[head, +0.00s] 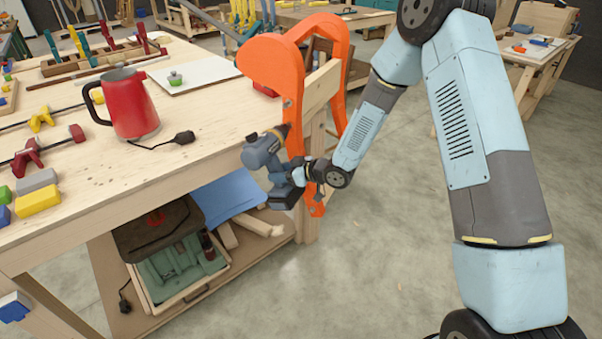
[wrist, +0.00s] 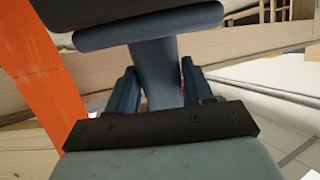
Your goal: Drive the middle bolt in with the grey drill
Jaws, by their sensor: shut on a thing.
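The grey drill (head: 262,152) is held by my gripper (head: 297,176), which is shut on its handle. The drill's chuck and tip lie against or just in front of the orange chair form (head: 275,66); I cannot tell whether the tip touches. In the wrist view the drill's handle (wrist: 155,72) stands between both fingers of my gripper (wrist: 158,82). The orange form also shows at the left there (wrist: 50,85). A small bolt head (head: 287,103) shows on the form's near leg, above the drill. The middle bolt cannot be told apart; the drill may hide it.
A wooden workbench (head: 110,160) stands at the left, bearing a red jug (head: 130,104), clamps and a white board (head: 195,75). Its lower shelf holds a crate (head: 195,290) and a blue cloth (head: 228,195). The concrete floor (head: 350,260) right of the bench is clear.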

